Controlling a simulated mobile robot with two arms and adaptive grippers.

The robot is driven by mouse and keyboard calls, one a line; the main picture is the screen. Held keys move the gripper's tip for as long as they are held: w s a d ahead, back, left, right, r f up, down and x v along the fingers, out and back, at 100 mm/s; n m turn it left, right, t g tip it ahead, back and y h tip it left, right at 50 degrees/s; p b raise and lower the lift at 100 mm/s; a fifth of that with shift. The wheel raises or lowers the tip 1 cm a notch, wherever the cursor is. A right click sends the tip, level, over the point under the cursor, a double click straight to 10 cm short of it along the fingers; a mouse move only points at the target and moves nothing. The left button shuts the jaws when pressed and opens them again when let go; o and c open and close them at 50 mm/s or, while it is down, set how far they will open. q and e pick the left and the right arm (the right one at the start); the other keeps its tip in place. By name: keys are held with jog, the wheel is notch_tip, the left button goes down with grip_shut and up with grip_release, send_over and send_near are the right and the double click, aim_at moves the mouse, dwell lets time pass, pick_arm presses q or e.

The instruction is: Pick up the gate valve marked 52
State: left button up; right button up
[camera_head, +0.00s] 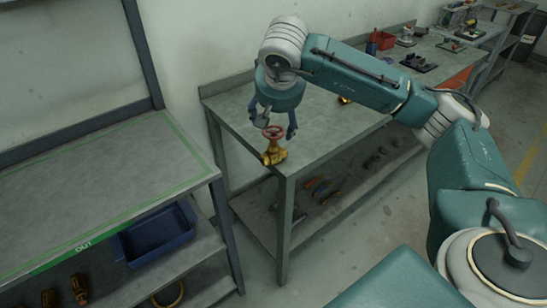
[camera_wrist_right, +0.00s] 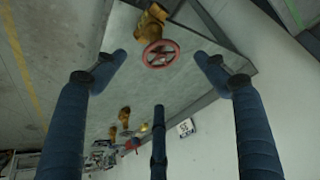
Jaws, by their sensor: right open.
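A brass gate valve (camera_head: 273,154) with a red handwheel (camera_head: 273,132) stands near the front left corner of the grey workbench. My right gripper (camera_head: 274,122) is open above it, fingers pointing down, and holds nothing. In the right wrist view the red handwheel (camera_wrist_right: 161,54) shows between the spread blue fingers of the right gripper (camera_wrist_right: 163,66), with the brass body (camera_wrist_right: 152,19) at the top. No number can be read on the valve. Another brass piece (camera_head: 345,100) is partly hidden behind my right arm. My left gripper is not in view.
The workbench (camera_head: 232,107) has a raised back edge against the wall. More brass pieces (camera_wrist_right: 124,116) lie farther along it. At left is a green-lined table (camera_head: 100,172) marked OUT, its top clear, with a blue bin (camera_head: 155,236) below. A gap separates the two.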

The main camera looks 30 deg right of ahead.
aim_at(274, 131)
jog(key=b+x, duration=0.1)
jog(key=x, duration=0.2)
jog(key=shift+w+f, duration=0.1)
jog(key=shift+f, duration=0.25)
jog(key=b+x, duration=0.3)
jog(key=x, duration=0.1)
jog(key=shift+a+f, duration=0.25)
jog(key=shift+a, duration=0.05)
jog(key=shift+w+d+f+b, duration=0.15)
jog(key=shift+w+f+b, duration=0.05)
jog(key=shift+b, duration=0.15)
jog(key=shift+r, duration=0.1)
jog(key=shift+c, duration=1)
jog(key=shift+r, duration=0.1)
grip_shut()
